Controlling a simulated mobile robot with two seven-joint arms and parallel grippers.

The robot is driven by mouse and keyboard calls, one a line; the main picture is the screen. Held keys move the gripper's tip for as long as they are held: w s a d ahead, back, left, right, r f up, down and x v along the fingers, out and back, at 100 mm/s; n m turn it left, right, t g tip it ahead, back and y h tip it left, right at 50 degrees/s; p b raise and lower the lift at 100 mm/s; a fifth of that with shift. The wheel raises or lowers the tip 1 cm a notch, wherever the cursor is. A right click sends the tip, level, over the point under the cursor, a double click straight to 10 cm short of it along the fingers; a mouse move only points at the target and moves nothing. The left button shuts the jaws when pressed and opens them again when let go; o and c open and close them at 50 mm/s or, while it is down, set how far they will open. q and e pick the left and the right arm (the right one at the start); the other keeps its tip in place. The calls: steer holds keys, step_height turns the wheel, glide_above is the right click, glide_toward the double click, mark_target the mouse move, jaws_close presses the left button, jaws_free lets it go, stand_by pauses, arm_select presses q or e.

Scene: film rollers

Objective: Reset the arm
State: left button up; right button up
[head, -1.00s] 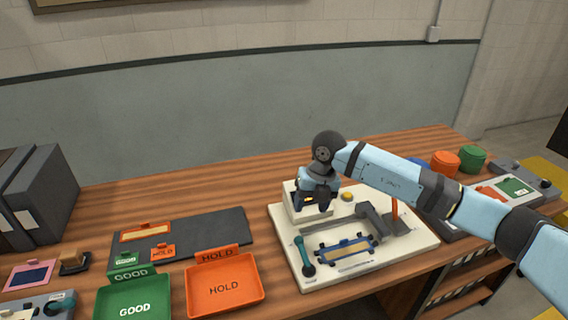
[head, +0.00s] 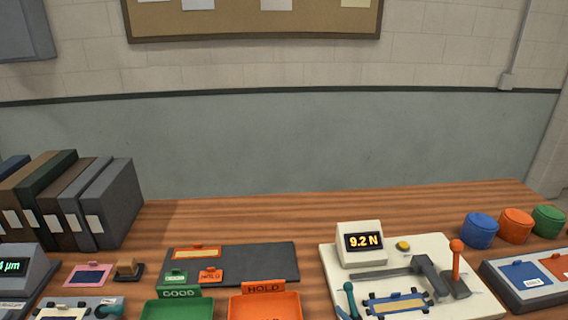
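Neither of my arms nor grippers shows in the head view now. The white test stand (head: 484,306) sits on the wooden bench at the lower right, in clear view. Its display (head: 363,241) reads 9.2 N. A yellow button (head: 403,246) is beside the display. An orange-knobbed lever (head: 456,255) stands upright at the stand's right side. A teal handle (head: 350,298) stands at its left front. A blue-framed strip (head: 398,305) lies on the stand, cut off little or not at all by the lower edge.
A green GOOD tray (head: 178,308) and an orange HOLD tray (head: 264,306) are front centre, partly cut off. A dark mat (head: 270,262) lies behind them. Binders (head: 110,205) stand at left. Blue (head: 480,231), orange (head: 515,225) and green (head: 548,220) round containers stand at right.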

steer(key=s+d+f+m+g+h, duration=0.3)
steer(key=s+d+f+m+h, duration=0.15)
steer(key=s+f, duration=0.35)
steer(key=s+d+f+m+g+h, duration=0.3)
steer(key=s+d+f+m+h, duration=0.15)
steer(key=s+f, duration=0.35)
arm_select(q)
step_height(320, 180, up, 13)
steer(key=a+p, duration=0.1)
steer(key=p, duration=1.4)
steer(key=shift+s+f+m+t, duration=0.15)
steer(key=shift+s+m+t, duration=0.15)
steer(key=shift+s, duration=0.05)
arm_select(e)
step_height(320, 180, up, 13)
steer(key=d+y, duration=0.1)
arm_select(q)
steer(key=shift+r, duration=0.2)
arm_select(e)
steer(key=shift+r, duration=0.1)
